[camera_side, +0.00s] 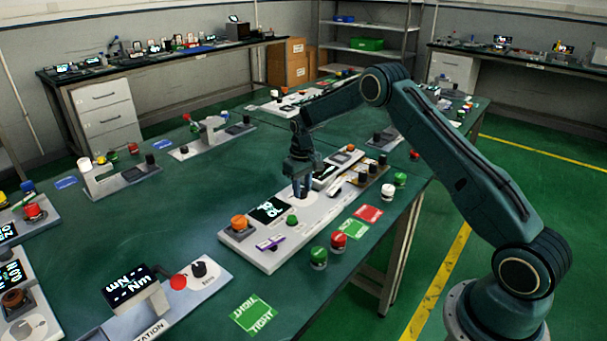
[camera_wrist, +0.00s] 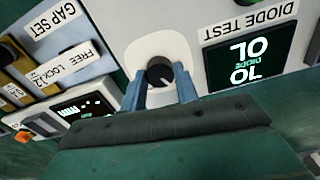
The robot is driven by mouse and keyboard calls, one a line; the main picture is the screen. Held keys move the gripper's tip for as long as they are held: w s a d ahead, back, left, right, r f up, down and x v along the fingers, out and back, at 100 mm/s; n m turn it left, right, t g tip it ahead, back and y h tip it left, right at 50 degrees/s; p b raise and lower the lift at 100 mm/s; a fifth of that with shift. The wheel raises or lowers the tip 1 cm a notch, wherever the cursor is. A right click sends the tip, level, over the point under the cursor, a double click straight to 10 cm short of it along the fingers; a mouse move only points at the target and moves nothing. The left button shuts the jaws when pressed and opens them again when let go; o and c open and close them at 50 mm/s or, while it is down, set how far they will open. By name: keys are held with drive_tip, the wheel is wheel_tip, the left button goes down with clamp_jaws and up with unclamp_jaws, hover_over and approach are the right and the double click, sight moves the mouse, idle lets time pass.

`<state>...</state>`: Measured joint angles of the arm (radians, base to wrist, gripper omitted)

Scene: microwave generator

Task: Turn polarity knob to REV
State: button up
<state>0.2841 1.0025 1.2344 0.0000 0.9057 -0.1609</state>
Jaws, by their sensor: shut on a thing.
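A black knob (camera_wrist: 159,69) with a light pointer line sits on a white rounded plate (camera_wrist: 142,48), beside the display (camera_wrist: 248,58) under the DIODE TEST label. My gripper (camera_wrist: 160,88) is shut on this knob, with one blue finger on each side. The pointer line slants toward the lower right in the wrist view. No REV or polarity lettering can be read. In the side view my gripper (camera_side: 303,194) points down at the grey panel (camera_side: 340,208), right of the display (camera_side: 269,210), and the knob is hidden between the fingers.
On the same panel are an orange knob (camera_side: 239,222), a green button (camera_side: 292,220) and a purple switch (camera_side: 270,243).

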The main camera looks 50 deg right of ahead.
sight(302, 190)
drive_tip(key=shift+w+r+n, duration=0.1)
drive_tip(key=shift+n, duration=0.6)
drive_tip(key=o, duration=1)
drive_tip(key=shift+r, duration=6.85)
